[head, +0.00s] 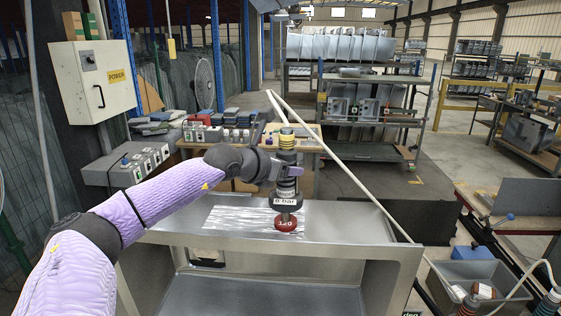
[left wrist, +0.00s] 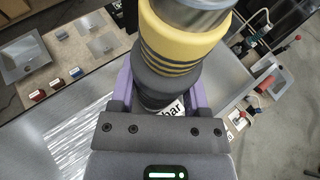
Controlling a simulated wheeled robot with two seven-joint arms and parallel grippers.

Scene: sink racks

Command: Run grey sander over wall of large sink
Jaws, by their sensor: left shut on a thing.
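My left gripper (head: 284,170) is shut around the dark grey body of an upright sander (head: 287,190). The sander has yellow bands at the top, a white "6 bar" label and a red disc marked 120 at its lower end. The large steel sink (head: 180,236) stands in front of me with a flat wall facing up. A shiny streaked patch (head: 230,217) lies on that wall, and the red disc is at it; I cannot tell if they touch. In the left wrist view the sander (left wrist: 180,50) rises between the fingers (left wrist: 162,95). My right gripper is out of view.
A wooden bench (head: 300,135) with small blocks stands behind the sink. A pale hose (head: 340,160) crosses diagonally to the right. A power box (head: 93,80) stands at left. More tools (head: 470,304) sit at lower right. Floor is clear at middle right.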

